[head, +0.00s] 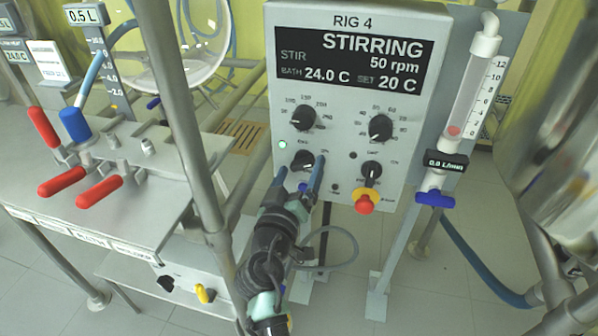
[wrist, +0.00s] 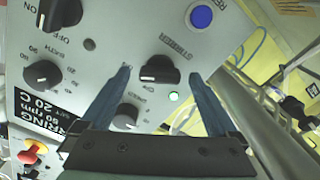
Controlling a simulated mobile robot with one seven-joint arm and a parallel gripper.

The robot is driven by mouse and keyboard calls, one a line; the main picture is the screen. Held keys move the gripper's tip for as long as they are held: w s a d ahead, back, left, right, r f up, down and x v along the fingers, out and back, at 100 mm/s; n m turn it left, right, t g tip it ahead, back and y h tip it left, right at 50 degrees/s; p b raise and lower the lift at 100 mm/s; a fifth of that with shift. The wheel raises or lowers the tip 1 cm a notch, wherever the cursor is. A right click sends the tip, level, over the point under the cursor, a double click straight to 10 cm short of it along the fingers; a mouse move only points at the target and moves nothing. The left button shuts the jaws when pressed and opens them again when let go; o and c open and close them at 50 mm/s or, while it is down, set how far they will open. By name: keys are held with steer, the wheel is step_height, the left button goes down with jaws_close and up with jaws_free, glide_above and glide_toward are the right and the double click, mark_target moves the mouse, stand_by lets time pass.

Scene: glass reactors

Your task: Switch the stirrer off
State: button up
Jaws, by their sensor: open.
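The grey RIG 4 control box (head: 352,190) has a display (head: 347,60) reading STIRRING, 50 rpm. A black switch knob (head: 301,160) sits at its lower left. In the wrist view this knob (wrist: 160,69) lies between my fingertips, with small upside-down lettering beside it. My gripper (head: 302,165) is open, with one blue finger on each side of the knob. In the wrist view, gaps show between the knob and the fingers of my gripper (wrist: 160,73). A lit pale green lamp (head: 283,144) is near the knob. It also shows in the wrist view (wrist: 174,96).
A blue button (wrist: 201,17) is close by on the panel. Other dials (head: 303,117) (head: 380,127) and a second switch (head: 371,170) surround the knob. A red knob (head: 365,203) is below right. A metal post (head: 192,110) and red-handled valves (head: 98,191) stand left.

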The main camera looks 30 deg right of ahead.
steer(key=c, duration=1.4)
steer(key=n+p, duration=0.1)
steer(key=n, duration=0.5)
steer(key=shift+n, duration=0.3)
steer(key=n+p, duration=0.2)
steer(key=n, duration=0.3)
steer(key=shift+n, duration=0.3)
steer(key=o, duration=1.4)
